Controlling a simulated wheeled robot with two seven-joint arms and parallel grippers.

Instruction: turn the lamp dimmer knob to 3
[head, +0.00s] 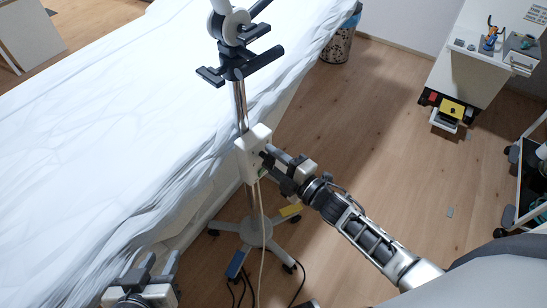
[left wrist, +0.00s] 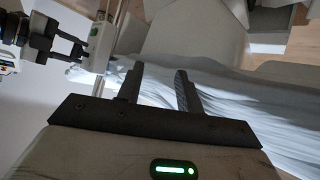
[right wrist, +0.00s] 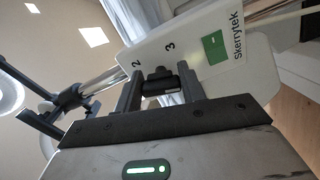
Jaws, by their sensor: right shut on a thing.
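The white dimmer box (head: 252,150) is fixed on the lamp's metal pole (head: 239,104). In the right wrist view its face (right wrist: 205,68) shows the numbers 2 and 3, a green label and the name Skerrytek. My right gripper (head: 268,158) reaches the box from the right. Its fingers are shut on the dark dimmer knob (right wrist: 159,80), just below the 2 and 3. They hide much of the knob, so I cannot tell which number it points to. My left gripper (head: 151,268) is open and empty at the bottom left, apart from the box.
A bed-like couch under a white sheet (head: 110,110) fills the left. The wheeled lamp base (head: 256,233) stands beside it, with cables on the floor. A white cabinet (head: 470,75) and a bin (head: 339,42) stand behind. The wooden floor at right is mostly clear.

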